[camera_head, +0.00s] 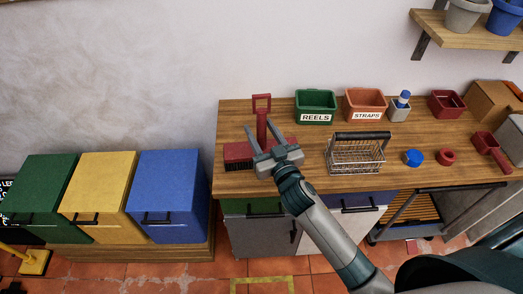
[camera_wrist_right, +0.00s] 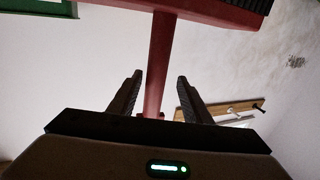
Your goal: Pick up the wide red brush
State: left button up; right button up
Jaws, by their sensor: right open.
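The wide red brush (camera_head: 238,153) stands on the wooden worktop at the left, its broad head low and its handle rising upright to a loop grip (camera_head: 262,103). My right gripper (camera_head: 260,128) is open, with one finger on either side of the handle. In the right wrist view, the brush's red handle (camera_wrist_right: 161,50) runs between the open fingers (camera_wrist_right: 160,77); I cannot tell whether either finger touches it. The gripper hides part of the brush in the head view. My left gripper is not in view.
Behind stand a green REELS bin (camera_head: 316,103) and an orange STRAPS bin (camera_head: 365,104). A wire basket (camera_head: 356,157) is right of my gripper. A blue lid (camera_head: 413,158), a red ring (camera_head: 447,157) and a smaller red brush-like tool (camera_head: 490,150) lie further right.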

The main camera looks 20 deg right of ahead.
jog(key=shift+w+r, duration=0.1)
jog(key=shift+w+r, duration=0.1)
jog(key=shift+w, duration=0.15)
jog(key=w+p, duration=0.1)
jog(key=w, duration=0.1)
jog(key=w+p, duration=0.1)
jog(key=shift+w+d+r, duration=0.1)
jog(key=shift+w+d, duration=0.1)
jog(key=shift+w, duration=0.55)
grip_shut()
dwell(1.2)
